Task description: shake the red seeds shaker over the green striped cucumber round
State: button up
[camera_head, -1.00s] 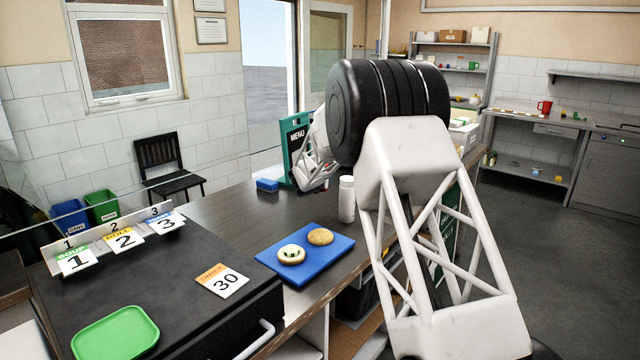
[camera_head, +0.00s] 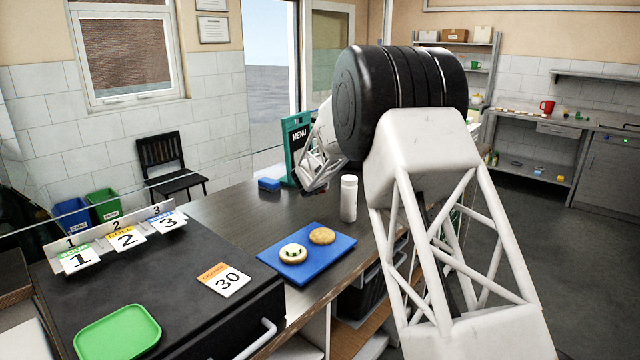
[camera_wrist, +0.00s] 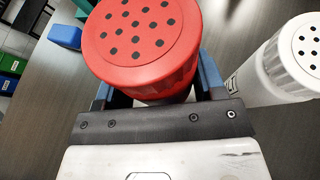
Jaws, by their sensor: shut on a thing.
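The red shaker (camera_wrist: 150,35) fills the top middle of the wrist view, its lid dotted with dark holes. My gripper (camera_wrist: 155,88) is shut on it, with a blue finger on each side. In the head view the gripper end is mostly hidden behind my arm, above the far part of the counter. The green striped cucumber round (camera_head: 293,253) lies on a pale round piece on the blue board (camera_head: 275,263). The shaker is away from the board, towards the back of the counter.
A white shaker (camera_head: 348,198) stands upright on the counter behind the board and close to the right of the red one in the wrist view (camera_wrist: 285,65). A brown round (camera_head: 322,236) shares the board. A menu sign (camera_head: 297,145) and blue block (camera_head: 269,184) stand farther back.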

jog(key=s+a+r+n+g+y, duration=0.1)
jog(key=s+a+g+y, duration=0.1)
jog(key=s, duration=0.9)
jog(key=s+a+r+n+g+y, duration=0.1)
jog(key=s+a+y, duration=0.4)
jog(key=s, duration=0.6)
jog(key=s+a+r+n+g+y, duration=0.1)
jog(key=s+a+n+g+y, duration=0.1)
jog(key=s, duration=0.8)
jog(key=a+g+y, duration=0.1)
jog(key=a+y, duration=0.1)
jog(key=a, duration=0.1)
jog(key=shift+s, duration=0.4)
jog(key=shift+r+g+y, duration=0.15)
jog(key=shift+g+y, duration=0.15)
jog(key=m+g+y, duration=0.2)
jog(key=m+y, duration=0.1)
jog(key=w+r+m+g+y, duration=0.1)
jog(key=m+g+y, duration=0.2)
jog(key=m, duration=0.1)
jog(key=m+g+y, duration=0.3)
jog(key=shift+w+d+r+m+y, duration=0.15)
jog(key=shift+d+r+m+y, duration=0.15)
jog(key=shift+d+y, duration=0.1)
dwell(0.3)
dwell(0.4)
